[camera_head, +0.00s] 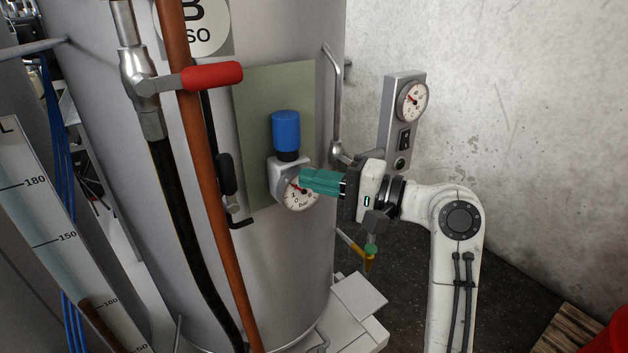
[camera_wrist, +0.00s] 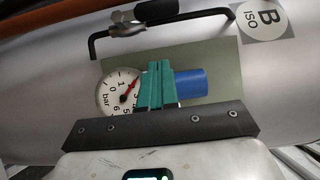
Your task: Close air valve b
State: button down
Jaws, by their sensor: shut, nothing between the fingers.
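Drum B (camera_head: 300,265) carries a green-grey panel (camera_head: 247,140) with a blue-capped regulator (camera_head: 286,130) and a round pressure gauge (camera_head: 298,197). The blue cap (camera_wrist: 190,83) and gauge (camera_wrist: 118,92) also show in the wrist view. Left of the panel is a small valve with a black handle (camera_head: 226,175), seen at the top of the wrist view (camera_wrist: 157,10). No label tells which part is air valve b. My gripper (camera_head: 304,180) is shut and empty. Its green fingers (camera_wrist: 158,66) are in front of the regulator body beside the gauge, hiding part of both. Contact cannot be told.
A red lever handle (camera_head: 212,75) sits on a hose line at upper left. An orange-brown pipe (camera_head: 204,160) and black hose (camera_head: 178,205) run down beside the panel. A grey box with a gauge (camera_head: 403,120) stands behind my wrist. A bare wall (camera_head: 520,90) lies right.

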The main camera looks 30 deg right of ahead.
aim_at(228, 184)
jog(key=x, duration=0.7)
jog(key=shift+p, duration=0.3)
jog(key=a, duration=0.2)
jog(key=shift+w+a, duration=0.15)
jog(key=shift+a, duration=0.1)
jog(key=shift+w+a, duration=0.15)
jog(key=shift+a, duration=0.55)
